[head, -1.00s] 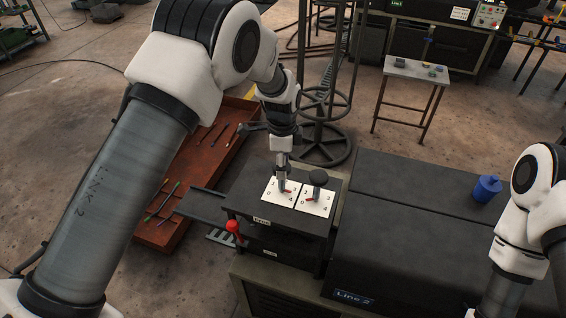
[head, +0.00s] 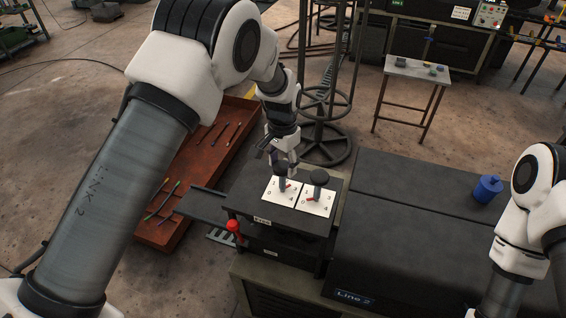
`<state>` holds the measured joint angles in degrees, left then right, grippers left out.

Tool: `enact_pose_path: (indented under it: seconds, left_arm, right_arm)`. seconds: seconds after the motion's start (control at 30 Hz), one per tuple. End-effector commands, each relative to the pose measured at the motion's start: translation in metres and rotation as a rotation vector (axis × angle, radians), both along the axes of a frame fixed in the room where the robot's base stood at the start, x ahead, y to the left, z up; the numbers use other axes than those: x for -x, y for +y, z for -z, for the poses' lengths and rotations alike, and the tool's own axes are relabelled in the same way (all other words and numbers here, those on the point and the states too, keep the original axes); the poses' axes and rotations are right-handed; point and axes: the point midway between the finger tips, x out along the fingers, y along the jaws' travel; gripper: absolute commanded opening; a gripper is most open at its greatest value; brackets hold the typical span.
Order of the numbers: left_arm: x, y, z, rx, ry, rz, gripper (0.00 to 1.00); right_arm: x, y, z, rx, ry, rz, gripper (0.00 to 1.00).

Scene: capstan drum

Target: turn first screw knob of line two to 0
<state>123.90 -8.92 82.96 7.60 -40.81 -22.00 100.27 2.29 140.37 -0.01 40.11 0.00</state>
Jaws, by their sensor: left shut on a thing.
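Two white dial plates with black-capped screw knobs sit side by side on the dark box top of the Line 2 machine (head: 353,297). The first screw knob (head: 283,187) stands on the left plate (head: 269,194), which has a 0 at its left and a small red pointer. My left gripper (head: 282,163) reaches down from above and is shut on this knob at its cap. The second knob (head: 319,177) stands free on the right plate (head: 316,208). My right arm shows at the right edge; its gripper is out of view.
A red-handled lever (head: 235,227) is at the box's front left. A blue canister (head: 487,189) stands on the machine cover at right. A rusty red tray (head: 203,153) with rods lies behind my left arm. A small table (head: 417,70) stands farther back.

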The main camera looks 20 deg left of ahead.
Motion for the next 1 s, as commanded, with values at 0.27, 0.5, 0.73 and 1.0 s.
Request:
enact_pose_path:
  seconds: [0.27, 0.5, 0.73, 1.0]
  left_arm:
    - [0.0045, 0.0001, 0.0048, -0.003, 0.015, -0.261, 0.18]
    - [0.0044, 0.0001, 0.0047, -0.004, 0.014, -0.488, 0.18]
    - [0.0044, 0.0000, 0.0046, -0.006, 0.013, -0.707, 0.18]
    - [0.0043, -0.0001, 0.0044, -0.007, 0.012, -0.963, 0.18]
  right_arm:
    - [0.0000, 0.0000, 0.0019, 0.000, 0.000, 0.000, 0.00]
    - [0.0000, 0.0000, 0.0028, 0.000, 0.000, 0.000, 0.00]
    - [0.0000, 0.0000, 0.0038, 0.000, 0.000, 0.000, 0.00]
    - [0.0000, 0.0000, 0.0050, 0.000, 0.000, 0.000, 0.00]
